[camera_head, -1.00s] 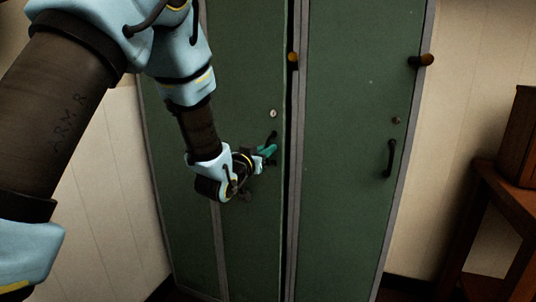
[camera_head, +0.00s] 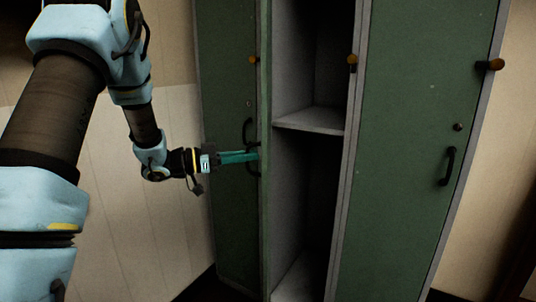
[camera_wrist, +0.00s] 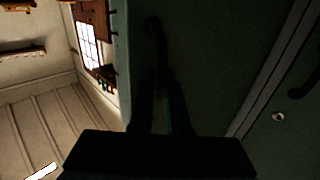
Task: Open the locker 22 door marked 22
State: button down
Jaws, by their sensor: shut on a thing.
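The middle locker's green door (camera_head: 265,220) stands swung out and shows nearly edge-on in the head view; no number 22 is readable on it. Its dark handle (camera_wrist: 154,38) curves down between my fingers in the wrist view. My gripper (camera_head: 257,155) is shut on this handle, on the door's left-facing side. Most of the handle is hidden by the fingers and shadow. The locker's grey inside, with a shelf (camera_head: 312,121), shows to the right of the door.
A shut green locker door (camera_head: 415,150) with a black handle (camera_head: 447,167) is at the right. Another shut green door (camera_head: 228,210) with its own handle (camera_head: 247,130) is at the left, close behind my gripper. Pale wall panels (camera_head: 110,230) lie beyond it.

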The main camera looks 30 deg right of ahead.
jog(key=shift+w+a+r, duration=0.1)
jog(key=shift+w+a, duration=1.35)
jog(key=shift+w, duration=0.15)
jog(key=c, duration=0.9)
grip_release()
jog(key=v, duration=1)
jog(key=shift+a+b, duration=0.35)
jog(key=shift+b, duration=0.05)
jog(key=shift+w, duration=0.2)
